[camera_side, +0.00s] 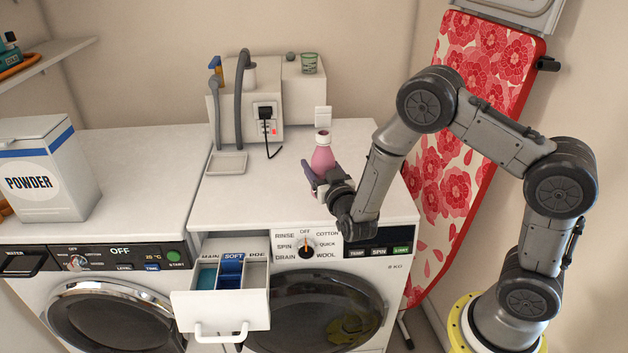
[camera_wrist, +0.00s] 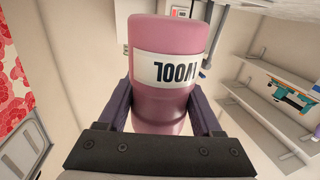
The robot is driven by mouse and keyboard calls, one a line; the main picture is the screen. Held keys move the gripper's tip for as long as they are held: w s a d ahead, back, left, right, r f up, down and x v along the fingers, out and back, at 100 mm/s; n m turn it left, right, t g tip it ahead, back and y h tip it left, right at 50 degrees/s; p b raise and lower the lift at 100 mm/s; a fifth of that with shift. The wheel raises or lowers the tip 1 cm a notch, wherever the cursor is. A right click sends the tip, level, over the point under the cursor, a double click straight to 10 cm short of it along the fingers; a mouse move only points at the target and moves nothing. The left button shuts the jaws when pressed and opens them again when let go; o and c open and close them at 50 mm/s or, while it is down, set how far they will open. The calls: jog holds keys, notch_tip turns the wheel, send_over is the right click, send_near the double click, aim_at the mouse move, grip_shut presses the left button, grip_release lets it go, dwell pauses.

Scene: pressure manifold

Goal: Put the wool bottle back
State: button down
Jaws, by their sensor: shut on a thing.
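I cannot tell whether the bottle's base touches the machine top.
A detergent drawer (camera_side: 222,300) stands open at the front. A shallow white tray (camera_side: 228,164) lies on the machine top, before a box with hoses (camera_side: 247,105). A powder box (camera_side: 45,170) stands at left, and an ironing board (camera_side: 465,130) leans at right. The left machine top is mostly clear.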

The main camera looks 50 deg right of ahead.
jog(key=shift+w+d+f, duration=0.1)
jog(key=shift+w+f, duration=0.25)
jog(key=shift+f, duration=0.55)
jog(key=shift+w+f, duration=0.35)
jog(key=shift+f, duration=0.55)
jog(key=shift+w+d+f, duration=0.1)
jog(key=shift+w+f, duration=0.25)
jog(key=shift+f, duration=0.55)
jog(key=shift+f, duration=0.2)
jog(key=shift+c, duration=0.3)
grip_release()
jog(key=shift+r, duration=0.1)
